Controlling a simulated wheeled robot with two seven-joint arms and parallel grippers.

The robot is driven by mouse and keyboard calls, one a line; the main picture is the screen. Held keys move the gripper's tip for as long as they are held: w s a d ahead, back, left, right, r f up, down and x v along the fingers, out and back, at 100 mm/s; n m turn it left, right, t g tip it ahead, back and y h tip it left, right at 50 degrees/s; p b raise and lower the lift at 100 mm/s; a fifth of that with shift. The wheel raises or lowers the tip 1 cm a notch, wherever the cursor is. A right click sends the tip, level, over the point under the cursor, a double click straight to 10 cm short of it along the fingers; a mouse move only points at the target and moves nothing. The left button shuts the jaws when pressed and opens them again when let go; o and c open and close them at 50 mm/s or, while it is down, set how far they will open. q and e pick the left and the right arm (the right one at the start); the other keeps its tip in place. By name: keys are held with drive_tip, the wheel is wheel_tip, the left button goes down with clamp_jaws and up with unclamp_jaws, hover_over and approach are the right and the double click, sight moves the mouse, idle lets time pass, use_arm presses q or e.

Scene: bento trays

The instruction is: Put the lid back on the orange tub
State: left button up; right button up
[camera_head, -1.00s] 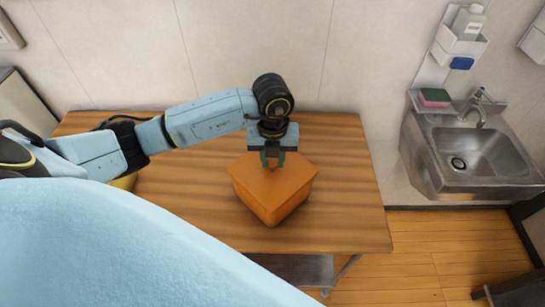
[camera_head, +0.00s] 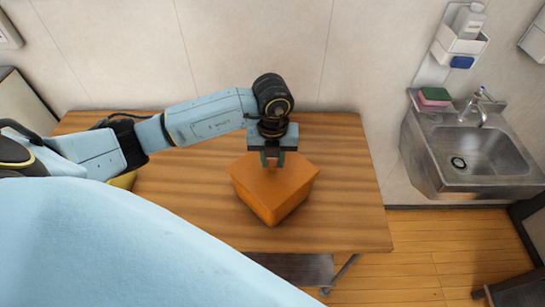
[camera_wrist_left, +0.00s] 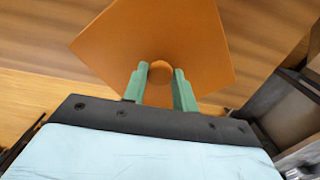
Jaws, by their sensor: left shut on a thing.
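The orange tub (camera_head: 273,213) stands on the wooden table, right of the table's middle. The square orange lid (camera_head: 275,182) covers its top in the head view; I cannot tell whether it is fully seated. My left gripper (camera_head: 272,161) is over the lid, pointing down, shut on its round knob. In the left wrist view the lid (camera_wrist_left: 170,35) fills the upper middle, with the knob between the fingertips (camera_wrist_left: 160,75). The tub's inside is hidden. My right gripper is not in view.
The wooden table (camera_head: 340,215) is clear around the tub. A yellow thing (camera_head: 124,181) shows partly behind my left arm. A metal sink (camera_head: 480,155) is on the wall at the right, beyond the table's edge.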

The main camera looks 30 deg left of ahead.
use_arm(q)
drive_tip(key=shift+f, duration=0.4)
idle(0.8)
drive_tip(key=o, duration=1)
drive_tip(key=shift+o, duration=0.6)
drive_tip(key=o, duration=0.4)
drive_tip(key=shift+r, duration=0.1)
drive_tip(key=shift+r+p, duration=2.5)
drive_tip(key=shift+r, duration=0.95)
